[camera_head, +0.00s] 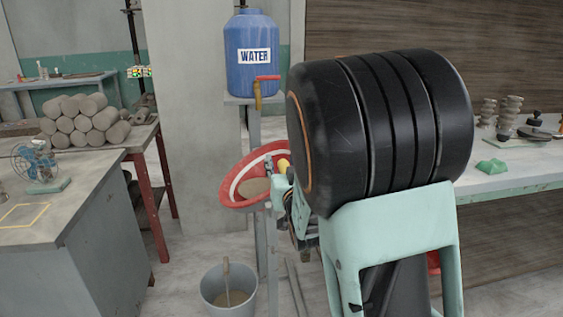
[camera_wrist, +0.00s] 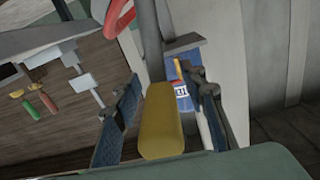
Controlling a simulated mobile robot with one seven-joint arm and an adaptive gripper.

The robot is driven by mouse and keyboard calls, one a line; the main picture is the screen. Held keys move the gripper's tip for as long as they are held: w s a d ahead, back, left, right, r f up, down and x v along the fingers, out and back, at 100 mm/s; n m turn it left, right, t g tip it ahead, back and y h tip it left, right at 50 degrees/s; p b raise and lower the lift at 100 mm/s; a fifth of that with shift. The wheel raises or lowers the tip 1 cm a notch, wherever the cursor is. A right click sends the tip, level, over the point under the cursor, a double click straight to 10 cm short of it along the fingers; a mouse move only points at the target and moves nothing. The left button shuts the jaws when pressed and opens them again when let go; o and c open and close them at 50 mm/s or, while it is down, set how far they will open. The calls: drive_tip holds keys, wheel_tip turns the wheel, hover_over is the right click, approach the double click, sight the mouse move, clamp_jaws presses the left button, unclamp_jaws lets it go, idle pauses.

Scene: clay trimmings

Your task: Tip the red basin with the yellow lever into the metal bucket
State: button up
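The red basin (camera_head: 237,196) hangs tilted on a grey stand, with brownish matter inside. Its yellow lever (camera_head: 284,163) shows just right of it, partly hidden by my arm. In the wrist view the yellow lever (camera_wrist: 163,125) lies between the two fingers of my gripper (camera_wrist: 165,95), which are apart with a gap visible on each side. A red curved edge, apparently the basin (camera_wrist: 119,17), shows at the top. The metal bucket (camera_head: 212,292) stands on the floor below the basin, with brownish matter and a stick inside. My gripper is mostly hidden behind my arm in the head view.
A blue water tank (camera_head: 253,60) with a red-handled tap stands on a shelf behind the basin. A grey workbench (camera_head: 85,215) is at the left, and a table with stacked clay rolls (camera_head: 85,118) is behind it. A worktop (camera_head: 510,180) runs along the right.

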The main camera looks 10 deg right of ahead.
drive_tip(key=shift+c, duration=0.7)
clamp_jaws()
drive_tip(key=shift+a, duration=0.15)
drive_tip(key=a+n+b, duration=0.2)
drive_tip(key=a+n, duration=0.1)
drive_tip(key=a, duration=0.4)
drive_tip(key=shift+f+n+b, duration=0.2)
drive_tip(key=shift+n+b, duration=0.1)
drive_tip(key=shift+b, duration=0.1)
drive_tip(key=shift+a, duration=0.15)
drive_tip(key=shift+c, duration=0.4)
unclamp_jaws()
drive_tip(key=shift+o, duration=1.1)
